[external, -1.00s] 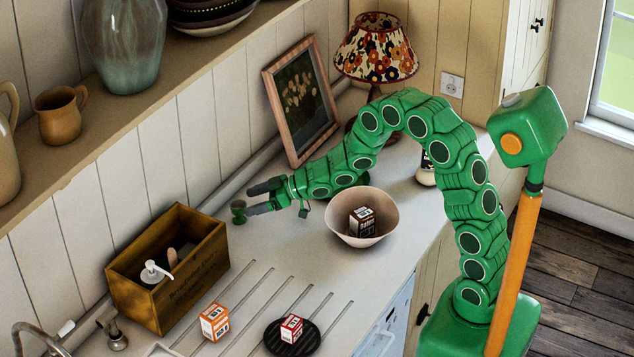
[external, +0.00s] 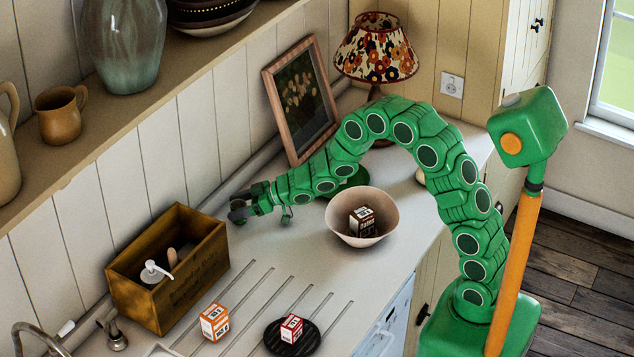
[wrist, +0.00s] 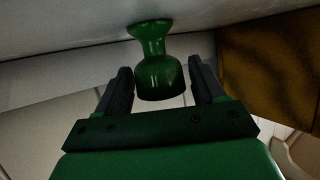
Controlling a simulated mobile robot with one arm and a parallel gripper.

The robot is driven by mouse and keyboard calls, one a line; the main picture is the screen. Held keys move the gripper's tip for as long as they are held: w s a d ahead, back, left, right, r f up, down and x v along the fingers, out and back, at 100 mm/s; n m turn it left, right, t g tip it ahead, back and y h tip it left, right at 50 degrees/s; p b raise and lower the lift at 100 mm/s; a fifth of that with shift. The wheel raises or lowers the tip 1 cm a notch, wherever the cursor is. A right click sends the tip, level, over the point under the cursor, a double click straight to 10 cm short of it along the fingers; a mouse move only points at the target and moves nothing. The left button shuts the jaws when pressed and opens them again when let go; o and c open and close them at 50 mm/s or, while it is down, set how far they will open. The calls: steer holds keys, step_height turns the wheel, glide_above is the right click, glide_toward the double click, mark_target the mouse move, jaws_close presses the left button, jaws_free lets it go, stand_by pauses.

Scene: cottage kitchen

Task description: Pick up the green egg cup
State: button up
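The green egg cup (wrist: 160,75) shows in the wrist view between the two dark fingers of my gripper (wrist: 162,82). A narrow gap shows on each side of it, so the fingers are open around it and not visibly pressing on it. In the external view my gripper (external: 239,206) is low over the counter near the back wall, just right of the wooden box. There the egg cup is mostly hidden by the fingers.
The wooden box (external: 190,285) with a white pump bottle stands close left of my gripper. A pale bowl (external: 341,226) holding a dark box stands to the right, with a green dish (external: 352,181) behind it. A picture frame (external: 300,100) leans on the wall.

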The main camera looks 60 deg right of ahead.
steer(key=c, duration=0.8)
